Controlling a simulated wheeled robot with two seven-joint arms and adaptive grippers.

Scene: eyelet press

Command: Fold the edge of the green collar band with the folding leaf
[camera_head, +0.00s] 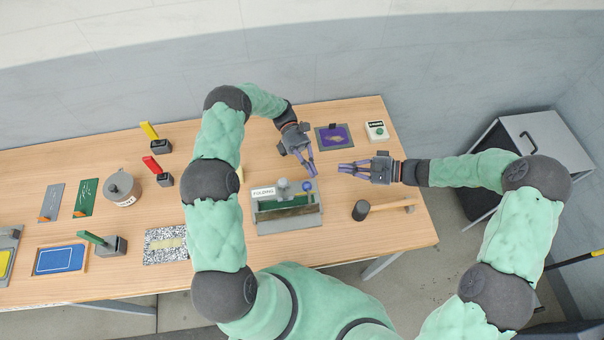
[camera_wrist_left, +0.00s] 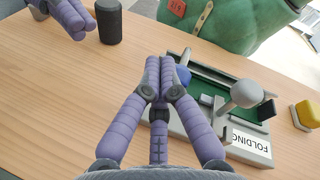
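The folding fixture (camera_head: 262,228) is a grey block with a label reading FOLDING (camera_head: 263,191). Dark green material (camera_head: 285,204), seemingly the collar band, lies in it along a grey bar, which may be the folding leaf. It also shows in the left wrist view (camera_wrist_left: 208,88). A grey ball knob (camera_wrist_left: 246,93) and a blue ball knob (camera_wrist_left: 183,75) stand on the fixture. My left gripper (camera_wrist_left: 159,62) has its fingertips together, beside the blue knob, with nothing seen between them. Contact cannot be told. My right gripper (camera_head: 342,168) points left, right of the fixture, seemingly shut and empty.
A mallet (camera_head: 390,207) lies right of the fixture. A purple pad (camera_head: 334,137) and a white box (camera_head: 376,131) are behind. A speckled plate (camera_head: 166,244), a grey pot (camera_head: 122,188) and several lever tools stand left. Bare table lies between fixture and mallet.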

